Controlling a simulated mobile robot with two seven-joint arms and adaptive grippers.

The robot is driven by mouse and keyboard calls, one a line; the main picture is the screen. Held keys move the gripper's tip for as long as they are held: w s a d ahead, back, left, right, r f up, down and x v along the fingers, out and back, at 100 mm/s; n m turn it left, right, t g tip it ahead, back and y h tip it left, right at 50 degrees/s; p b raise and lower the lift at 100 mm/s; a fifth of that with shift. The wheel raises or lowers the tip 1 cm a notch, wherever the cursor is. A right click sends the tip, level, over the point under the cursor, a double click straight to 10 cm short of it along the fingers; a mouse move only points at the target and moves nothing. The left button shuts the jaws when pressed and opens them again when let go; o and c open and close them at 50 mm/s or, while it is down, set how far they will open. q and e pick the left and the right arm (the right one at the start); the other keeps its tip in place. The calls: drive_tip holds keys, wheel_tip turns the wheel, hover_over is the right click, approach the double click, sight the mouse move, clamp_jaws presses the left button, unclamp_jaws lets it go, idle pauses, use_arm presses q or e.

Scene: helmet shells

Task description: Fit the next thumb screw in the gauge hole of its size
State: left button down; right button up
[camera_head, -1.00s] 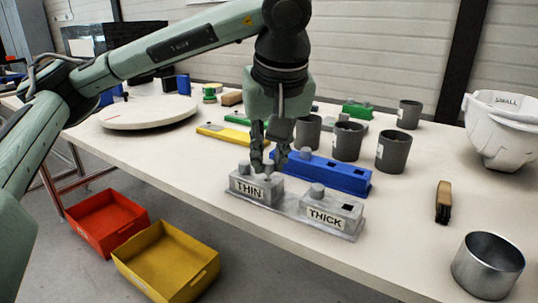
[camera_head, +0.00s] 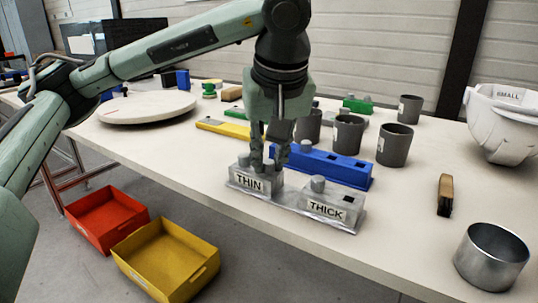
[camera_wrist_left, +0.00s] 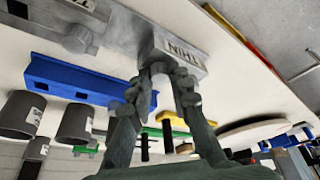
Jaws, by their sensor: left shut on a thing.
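The grey gauge has a block marked THIN (camera_head: 250,184) and a block marked THICK (camera_head: 325,210) on one base plate. A grey round-headed thumb screw (camera_head: 243,160) stands on the left part of the THIN block. Another thumb screw (camera_head: 318,183) stands on the THICK block, beside a dark square hole (camera_head: 347,199). My left gripper (camera_head: 268,163) points down at the right part of the THIN block, shut on a small grey thumb screw. The fingers mostly hide it; its rounded grey top shows between the fingertips in the wrist view (camera_wrist_left: 159,68). Whether it sits in a hole cannot be seen.
A blue bar (camera_head: 325,167) lies close behind the gauge, with dark grey cups (camera_head: 347,135) beyond it. A yellow bar (camera_head: 222,131) lies behind left. A metal cup (camera_head: 491,256) and brown-handled brush (camera_head: 445,196) are at right. Red (camera_head: 105,218) and yellow (camera_head: 166,260) bins stand below the table edge.

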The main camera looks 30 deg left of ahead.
use_arm(q)
drive_tip(key=c, duration=1.3)
unclamp_jaws()
drive_tip(key=shift+r, duration=0.1)
drive_tip(key=v, duration=1.2)
